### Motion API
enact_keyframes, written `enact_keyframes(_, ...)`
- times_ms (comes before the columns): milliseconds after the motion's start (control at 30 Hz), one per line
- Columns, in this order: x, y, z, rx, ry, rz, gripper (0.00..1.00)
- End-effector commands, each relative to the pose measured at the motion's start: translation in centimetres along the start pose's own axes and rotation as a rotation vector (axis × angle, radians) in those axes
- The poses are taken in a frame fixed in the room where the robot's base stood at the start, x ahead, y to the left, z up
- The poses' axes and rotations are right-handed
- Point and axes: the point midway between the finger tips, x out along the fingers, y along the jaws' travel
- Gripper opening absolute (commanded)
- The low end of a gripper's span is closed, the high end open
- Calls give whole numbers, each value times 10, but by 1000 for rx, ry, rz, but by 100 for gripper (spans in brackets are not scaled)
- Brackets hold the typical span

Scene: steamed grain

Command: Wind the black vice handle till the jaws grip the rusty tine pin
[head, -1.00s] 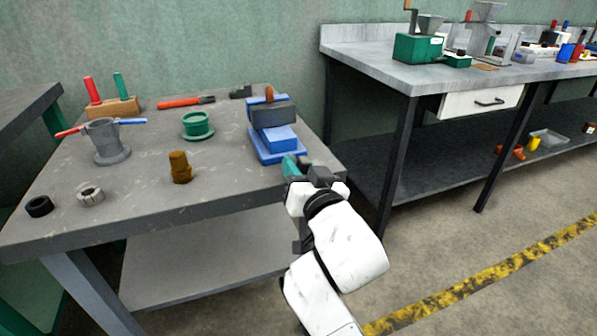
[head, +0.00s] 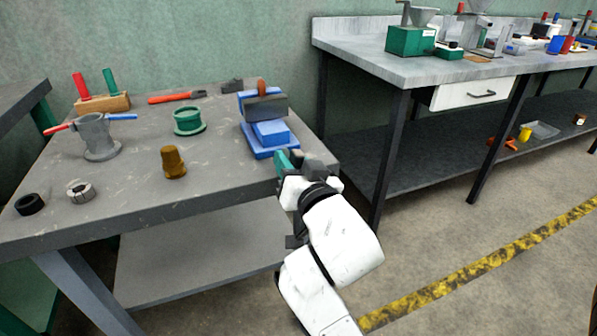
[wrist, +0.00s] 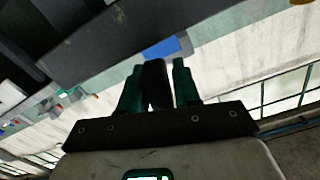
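The blue vice (head: 270,133) stands at the right end of the grey bench, with grey jaws (head: 265,108). The rusty tine pin (head: 262,87) sticks up at the jaws; whether they touch it cannot be told. My gripper (head: 297,160) is at the bench's right front corner, just in front of the vice. In the wrist view, its green fingers (wrist: 157,88) flank the black vice handle (wrist: 155,84) closely, one on each side, and appear shut on it. My gripper hides most of the handle in the head view.
On the bench stand a brown stepped part (head: 173,162), a green flanged ring (head: 188,121), a grey cup-shaped fixture (head: 97,137) and a black ring (head: 30,204). A second bench (head: 385,68) is close on the right. Open floor lies in front.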

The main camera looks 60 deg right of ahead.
Motion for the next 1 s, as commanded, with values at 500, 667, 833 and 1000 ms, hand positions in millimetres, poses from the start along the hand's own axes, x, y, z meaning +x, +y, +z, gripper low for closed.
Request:
enact_keyframes(500,-80,0,0,-3,-8,0,32)
enact_keyframes(667,-94,1,0,-2,-6,4,32)
enact_keyframes(833,-103,0,0,-1,-4,2,32)
enact_keyframes(1000,-105,0,1,0,-3,0,32)
